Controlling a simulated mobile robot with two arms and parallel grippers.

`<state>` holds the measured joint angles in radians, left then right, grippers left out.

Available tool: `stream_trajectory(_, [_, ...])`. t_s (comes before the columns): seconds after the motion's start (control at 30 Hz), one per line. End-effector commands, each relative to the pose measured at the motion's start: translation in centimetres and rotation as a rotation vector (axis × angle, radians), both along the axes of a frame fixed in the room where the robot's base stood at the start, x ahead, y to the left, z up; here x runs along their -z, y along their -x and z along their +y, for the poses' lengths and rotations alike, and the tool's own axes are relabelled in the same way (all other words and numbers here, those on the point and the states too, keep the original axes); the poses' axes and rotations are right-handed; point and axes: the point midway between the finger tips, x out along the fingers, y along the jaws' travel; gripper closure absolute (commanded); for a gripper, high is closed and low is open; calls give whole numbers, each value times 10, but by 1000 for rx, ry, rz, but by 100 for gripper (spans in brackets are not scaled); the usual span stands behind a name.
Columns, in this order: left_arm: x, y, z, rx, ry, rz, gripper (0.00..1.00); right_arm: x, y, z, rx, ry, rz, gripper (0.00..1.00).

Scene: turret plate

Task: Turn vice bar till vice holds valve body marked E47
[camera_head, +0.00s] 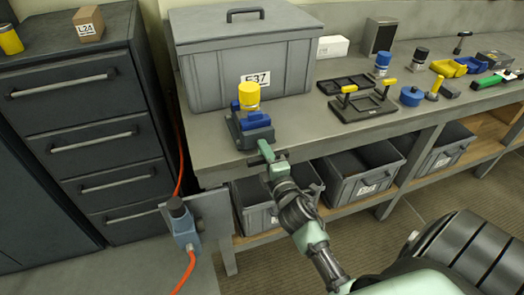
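A blue vice (252,134) stands at the front left edge of the workbench. A valve body with a yellow cap (249,95) sits upright in or on the vice; I cannot tell whether the jaws touch it. I cannot make out a mark on this body. My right gripper (268,159) is at the front of the vice, just off the bench edge, where the vice bar would be. The bar cannot be told apart from the fingers, and whether they are closed on it is unclear. My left gripper is not in view.
A grey lidded box (290,72) with a label like E37 stands close behind the vice. A black tray stand (362,106) and more valve bodies (382,65) are to the right. Grey bins (370,178) sit under the bench; a drawer cabinet (85,130) stands left.

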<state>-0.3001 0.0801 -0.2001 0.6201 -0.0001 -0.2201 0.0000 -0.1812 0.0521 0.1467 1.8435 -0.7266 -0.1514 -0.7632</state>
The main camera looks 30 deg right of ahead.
Motion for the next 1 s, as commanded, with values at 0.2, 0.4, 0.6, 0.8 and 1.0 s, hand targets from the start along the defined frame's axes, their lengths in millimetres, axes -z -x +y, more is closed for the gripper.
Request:
stream_trajectory(0.2, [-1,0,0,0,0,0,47,-3,-1,0,-1,-9,-9,100])
stream_trajectory(0.4, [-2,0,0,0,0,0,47,-4,-1,0,-1,-75,-26,100])
stream_trajectory(0.6, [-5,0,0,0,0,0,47,-5,-1,0,-1,-212,-59,100])
stream_trajectory(0.8, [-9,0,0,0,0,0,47,-5,-1,0,-1,-392,-103,100])
stream_trajectory(1.0, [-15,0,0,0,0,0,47,-6,-1,1,-2,-579,-148,100])
